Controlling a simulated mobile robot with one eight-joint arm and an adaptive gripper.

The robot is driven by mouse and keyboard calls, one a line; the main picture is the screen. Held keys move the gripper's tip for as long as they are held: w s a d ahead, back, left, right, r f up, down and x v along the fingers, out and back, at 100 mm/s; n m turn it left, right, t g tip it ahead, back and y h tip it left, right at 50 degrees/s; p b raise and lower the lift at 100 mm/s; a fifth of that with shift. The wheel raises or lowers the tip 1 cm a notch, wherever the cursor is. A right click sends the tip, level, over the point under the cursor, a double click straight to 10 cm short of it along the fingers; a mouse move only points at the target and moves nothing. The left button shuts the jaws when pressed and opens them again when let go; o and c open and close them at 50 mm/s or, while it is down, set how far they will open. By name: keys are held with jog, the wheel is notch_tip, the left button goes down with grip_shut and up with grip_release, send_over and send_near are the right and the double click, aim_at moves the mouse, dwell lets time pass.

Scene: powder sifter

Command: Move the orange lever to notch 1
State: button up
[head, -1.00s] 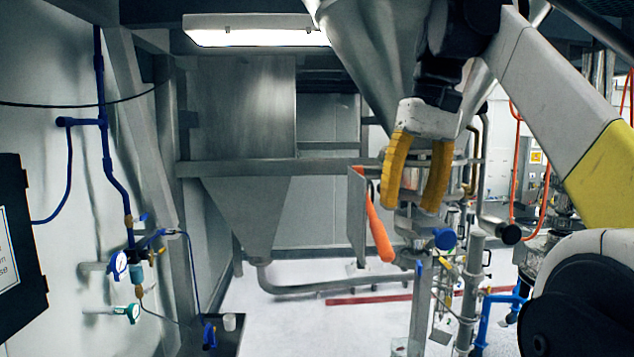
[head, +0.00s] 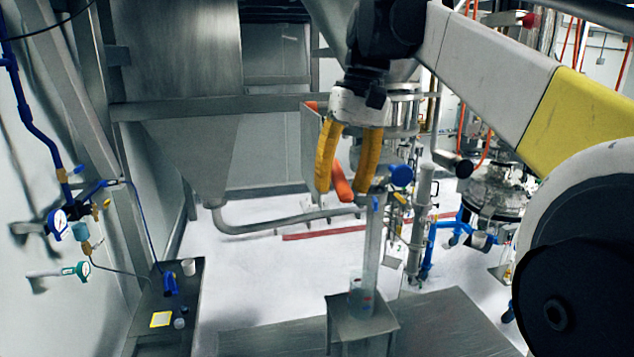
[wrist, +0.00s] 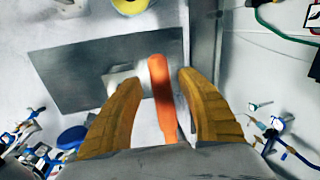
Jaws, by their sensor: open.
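The orange lever (head: 341,182) hangs in front of a steel plate (head: 312,147) in the head view, its lower end showing between my fingers. My gripper (head: 343,196) points down with its two yellow fingers apart and empty. In the wrist view the orange lever (wrist: 163,100) lies between the open fingers of my gripper (wrist: 154,85), closer to the right finger, with a gap visible on the left. I cannot tell whether a finger touches it. The notches cannot be made out.
A blue knob (head: 401,175) and steel piping stand just right of my gripper. A steel hopper (head: 195,150) is to the left. A clear tube (head: 373,250) rises below. Gauges and blue pipes line the left wall. The white floor (head: 260,270) behind is mostly open.

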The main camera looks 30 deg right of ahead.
jog(key=shift+w+a+f, duration=0.1)
jog(key=shift+w+a, duration=0.05)
grip_shut()
jog(key=w+d+f+t+h+b, duration=0.1)
jog(key=w+f+t+b, duration=0.2)
jog(key=f, duration=0.4)
jog(key=shift+w+d+f+t+b, duration=0.15)
jog(key=shift+w+t+b, duration=0.3)
jog(key=shift+b, duration=0.65)
jog(key=shift+c, duration=1)
grip_release()
jog(key=shift+o, duration=1)
jog(key=shift+w, duration=0.1)
